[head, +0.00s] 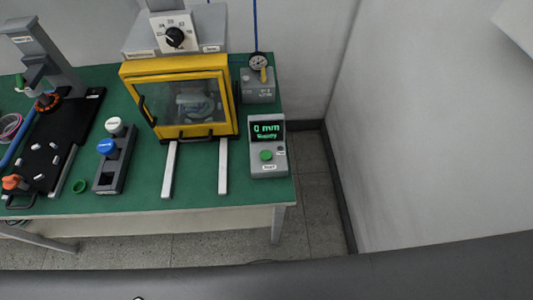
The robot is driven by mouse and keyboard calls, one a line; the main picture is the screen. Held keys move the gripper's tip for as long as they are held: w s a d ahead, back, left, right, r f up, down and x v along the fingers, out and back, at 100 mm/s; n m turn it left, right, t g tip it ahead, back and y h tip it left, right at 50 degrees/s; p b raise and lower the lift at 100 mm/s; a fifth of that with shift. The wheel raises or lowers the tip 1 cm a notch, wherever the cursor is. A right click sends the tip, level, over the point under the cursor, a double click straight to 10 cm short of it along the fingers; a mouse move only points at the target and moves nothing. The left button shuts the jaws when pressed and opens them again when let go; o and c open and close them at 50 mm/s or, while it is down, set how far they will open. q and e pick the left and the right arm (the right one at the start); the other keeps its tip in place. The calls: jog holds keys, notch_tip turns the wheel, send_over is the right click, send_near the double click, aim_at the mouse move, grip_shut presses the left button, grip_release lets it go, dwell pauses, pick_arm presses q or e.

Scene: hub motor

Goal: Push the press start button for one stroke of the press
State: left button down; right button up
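The press control box (268,147) stands at the table's right front corner. Its lit display (267,130) reads "0 mm" with a smaller green word below that looks like "Ready". A round green button (266,155) sits on its sloped face, with a small label under it and a small dark knob (281,149) to its right. The yellow-framed enclosure (180,98) stands to the left of the box, its clear front closed, with a blurred metal part (196,104) inside. Neither of my grippers shows in the head view.
A pressure gauge unit (258,82) stands behind the control box. Two white rails (223,166) run forward from the enclosure. A holder with white and blue caps (113,158) and a black fixture board (52,140) lie left. The wall (430,120) is at right.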

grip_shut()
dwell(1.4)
